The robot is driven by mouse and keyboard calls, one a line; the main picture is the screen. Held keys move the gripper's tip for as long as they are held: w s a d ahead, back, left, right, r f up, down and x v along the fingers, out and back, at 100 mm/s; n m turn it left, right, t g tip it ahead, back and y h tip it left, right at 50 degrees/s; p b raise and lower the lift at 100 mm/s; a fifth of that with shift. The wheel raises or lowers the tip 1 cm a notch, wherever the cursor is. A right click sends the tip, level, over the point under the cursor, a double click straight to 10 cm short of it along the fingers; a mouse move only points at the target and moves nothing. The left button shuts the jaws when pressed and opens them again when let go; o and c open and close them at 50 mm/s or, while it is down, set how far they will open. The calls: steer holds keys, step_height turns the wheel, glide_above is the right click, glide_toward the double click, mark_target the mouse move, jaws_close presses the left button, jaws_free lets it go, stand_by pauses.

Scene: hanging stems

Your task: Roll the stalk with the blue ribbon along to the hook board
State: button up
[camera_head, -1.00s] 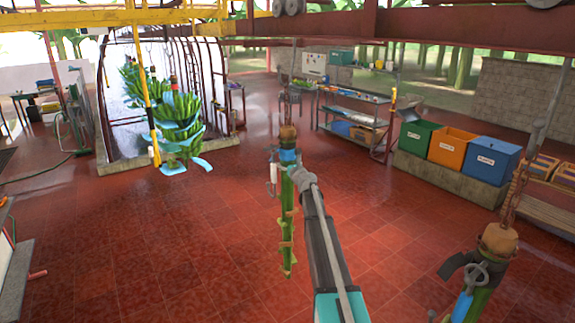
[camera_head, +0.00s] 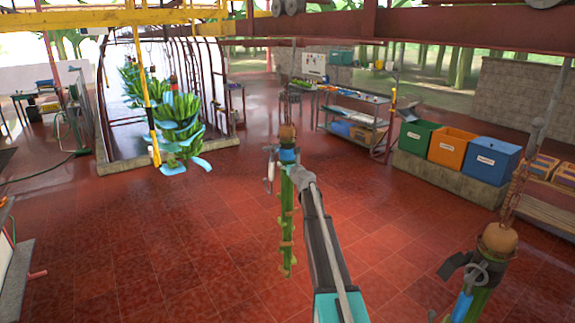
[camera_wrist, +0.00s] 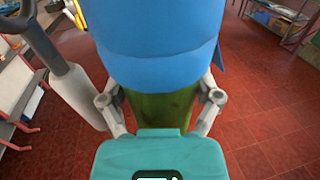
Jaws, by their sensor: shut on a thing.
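The stalk with the blue ribbon (camera_head: 288,157) hangs upright, a bare green stem (camera_head: 287,225) with brown stubs and a brown top. In the wrist view the blue ribbon (camera_wrist: 155,45) fills the upper middle, with the green stem (camera_wrist: 160,108) below it. My gripper (camera_wrist: 160,98) is shut on this stem just under the ribbon, one finger at each side. The far side of the grip is hidden. I cannot tell for sure which thing is the hook board; a pale board (camera_head: 314,64) stands at the back.
Another hanging stalk (camera_head: 480,303), with a dark strip and blue on it, is close at the lower right. A banana bunch (camera_head: 182,125) hangs at left by an arched frame. Green (camera_head: 415,137), orange (camera_head: 450,148) and blue (camera_head: 490,157) bins stand at right. The middle floor is clear.

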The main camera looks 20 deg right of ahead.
steer(key=w+a, duration=0.2)
steer(key=w, duration=0.7)
steer(key=shift+w, duration=0.25)
steer(key=o, duration=1.1)
